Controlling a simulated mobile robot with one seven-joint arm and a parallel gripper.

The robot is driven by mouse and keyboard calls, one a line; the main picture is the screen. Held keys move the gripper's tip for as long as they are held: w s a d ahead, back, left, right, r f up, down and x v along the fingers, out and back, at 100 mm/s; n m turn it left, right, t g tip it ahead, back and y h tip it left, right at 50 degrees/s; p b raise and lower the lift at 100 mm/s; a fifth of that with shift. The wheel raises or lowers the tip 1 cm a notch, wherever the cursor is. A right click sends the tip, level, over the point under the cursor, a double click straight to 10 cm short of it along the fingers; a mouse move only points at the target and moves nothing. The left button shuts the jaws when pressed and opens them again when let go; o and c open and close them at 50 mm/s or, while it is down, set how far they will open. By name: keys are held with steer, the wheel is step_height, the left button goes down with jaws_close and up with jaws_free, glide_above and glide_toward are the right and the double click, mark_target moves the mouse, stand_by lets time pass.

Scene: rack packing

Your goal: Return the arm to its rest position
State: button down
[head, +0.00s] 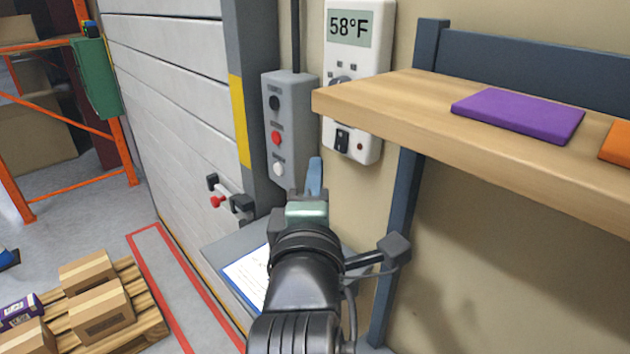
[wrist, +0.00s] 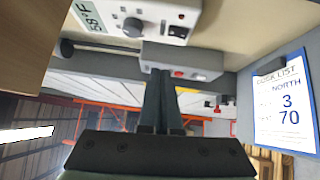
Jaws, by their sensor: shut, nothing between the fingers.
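My arm reaches up from the bottom centre of the head view, with my gripper (head: 314,180) at its far end. The gripper's blue-grey fingers point away, toward the wall beside the grey button box (head: 285,130). In the wrist view my gripper (wrist: 161,90) shows its two fingers together, shut and empty. Their tips appear just below the button box (wrist: 183,60) in that picture; whether they touch it I cannot tell.
A thermostat (head: 357,75) reading 58°F hangs on the wall. A wooden shelf (head: 420,105) with a purple item (head: 518,114) juts out at right. A clipboard (wrist: 284,100) lies on a grey ledge below. A pallet (head: 150,318) with boxes stands at lower left.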

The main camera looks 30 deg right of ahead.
steer(key=shift+s+d+f, duration=0.1)
steer(key=shift+s, duration=0.05)
stand_by(0.5)
steer(key=a+r+m+t+y, duration=0.4)
steer(key=a+r+m+t, duration=0.25)
steer(key=a+r, duration=0.6)
steer(key=s+a+r+m+t+y, duration=0.4)
steer(key=s+a+r+t+y, duration=0.2)
steer(key=a+r, duration=0.5)
steer(key=shift+s+r+m+y, duration=0.35)
steer(key=shift+s+r+y, duration=0.25)
steer(key=shift+s+r, duration=0.45)
steer(key=shift+a+f, duration=0.1)
steer(key=shift+f, duration=0.1)
